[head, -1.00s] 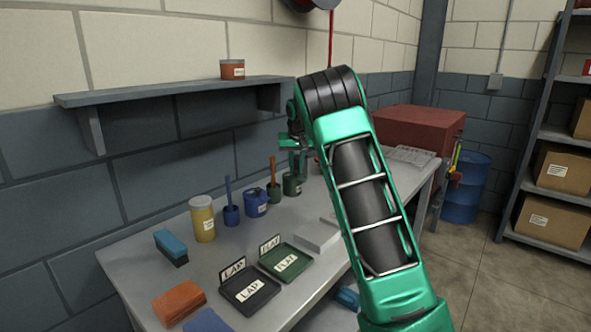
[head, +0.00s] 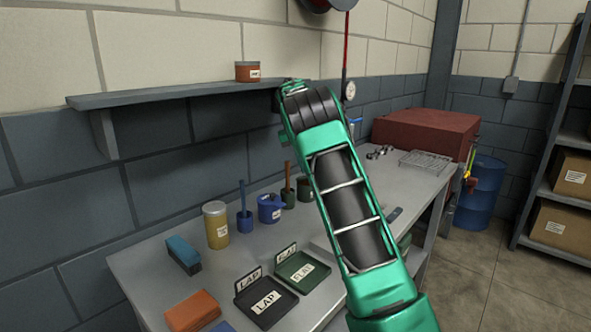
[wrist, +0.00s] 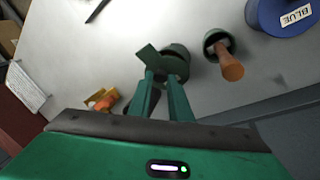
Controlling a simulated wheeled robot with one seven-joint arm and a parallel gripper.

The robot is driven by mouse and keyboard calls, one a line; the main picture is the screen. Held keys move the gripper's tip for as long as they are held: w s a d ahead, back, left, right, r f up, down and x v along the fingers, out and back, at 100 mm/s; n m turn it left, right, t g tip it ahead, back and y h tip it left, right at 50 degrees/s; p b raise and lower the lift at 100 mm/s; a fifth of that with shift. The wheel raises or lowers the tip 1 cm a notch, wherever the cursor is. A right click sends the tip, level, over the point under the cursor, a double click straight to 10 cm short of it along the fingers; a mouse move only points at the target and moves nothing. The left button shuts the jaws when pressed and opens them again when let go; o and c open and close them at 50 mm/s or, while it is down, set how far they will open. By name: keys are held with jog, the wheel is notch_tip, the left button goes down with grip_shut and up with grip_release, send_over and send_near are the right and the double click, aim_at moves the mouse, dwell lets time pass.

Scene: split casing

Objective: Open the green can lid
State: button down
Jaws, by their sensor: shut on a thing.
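The green can (head: 304,188) stands on the bench beside the blue can, its right side hidden behind my arm. In the wrist view the dark green can (wrist: 177,52) is directly beyond my fingertips. A flat green lid piece (wrist: 148,58) juts out to its left. My gripper (wrist: 162,77) is shut on the lid, its two green fingers a little apart; the exact contact is hard to see. In the head view my fingers are hidden behind my arm.
Close by stand the blue can (head: 271,208), a green pot with an orange-handled brush (head: 287,196), a blue pot with a brush (head: 244,221) and a yellow jar (head: 216,226). Trays labelled LAP (head: 266,316) and FLAT (head: 303,286) lie in front. A shelf (head: 180,94) hangs above.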

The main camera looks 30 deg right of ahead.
jog(key=shift+w+a+r, duration=0.1)
jog(key=c, duration=1.6)
grip_release()
jog(key=shift+a, duration=0.1)
jog(key=shift+r, duration=0.1)
